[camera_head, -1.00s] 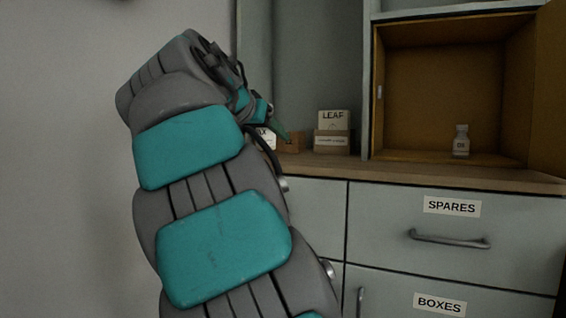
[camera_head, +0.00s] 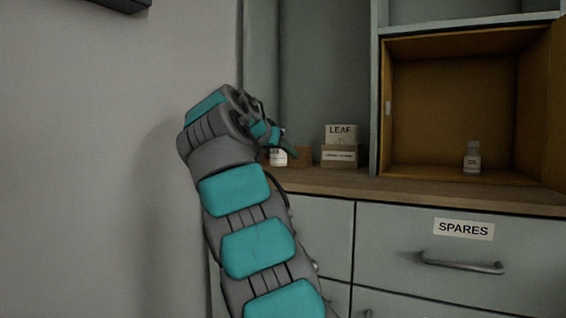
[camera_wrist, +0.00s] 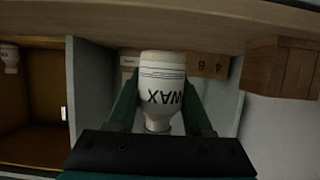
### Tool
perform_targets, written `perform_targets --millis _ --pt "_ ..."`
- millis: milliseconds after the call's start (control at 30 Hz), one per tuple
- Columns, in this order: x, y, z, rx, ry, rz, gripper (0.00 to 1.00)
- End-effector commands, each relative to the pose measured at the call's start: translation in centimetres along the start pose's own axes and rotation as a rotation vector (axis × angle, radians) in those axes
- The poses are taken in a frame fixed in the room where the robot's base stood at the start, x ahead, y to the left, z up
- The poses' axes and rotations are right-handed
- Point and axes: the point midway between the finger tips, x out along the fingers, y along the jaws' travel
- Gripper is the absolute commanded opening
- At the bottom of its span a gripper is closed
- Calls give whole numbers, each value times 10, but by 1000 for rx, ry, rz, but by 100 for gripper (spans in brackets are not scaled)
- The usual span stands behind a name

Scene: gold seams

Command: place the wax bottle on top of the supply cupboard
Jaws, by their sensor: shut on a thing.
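The wax bottle (camera_wrist: 161,88) is white with a "WAX" label and appears upside down in the wrist view, its base toward the wooden counter. My gripper (camera_wrist: 160,112) is shut on it, with one finger on each side. In the head view, the bottle (camera_head: 278,157) shows only partly behind my gripper (camera_head: 272,137), near the counter's left end. I cannot tell if its base touches the counter. What looks like the supply cupboard (camera_head: 450,105) stands open at the right, with an orange-brown inside. Its upper surface is not clearly seen.
A "LEAF" box (camera_head: 340,134) sits on another small box (camera_head: 339,156) beside the bottle. A small bottle (camera_head: 472,158) stands inside the cupboard. The counter edge (camera_head: 420,190) runs above a "SPARES" drawer (camera_head: 463,229). A grey upright panel (camera_head: 375,120) separates the bottle from the cupboard.

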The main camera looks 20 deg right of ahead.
Motion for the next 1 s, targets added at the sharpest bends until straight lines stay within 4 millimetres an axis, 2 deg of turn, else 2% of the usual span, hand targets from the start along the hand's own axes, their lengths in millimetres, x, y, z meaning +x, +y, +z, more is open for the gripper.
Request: perform_targets --millis 267,433,800,1000 --pt "32 -17 -12 -2 -4 -1 0" --pt "40 -20 -12 0 -1 0 0" --pt "52 -19 20 -1 4 -1 0" --pt "53 -20 20 0 1 -1 0"
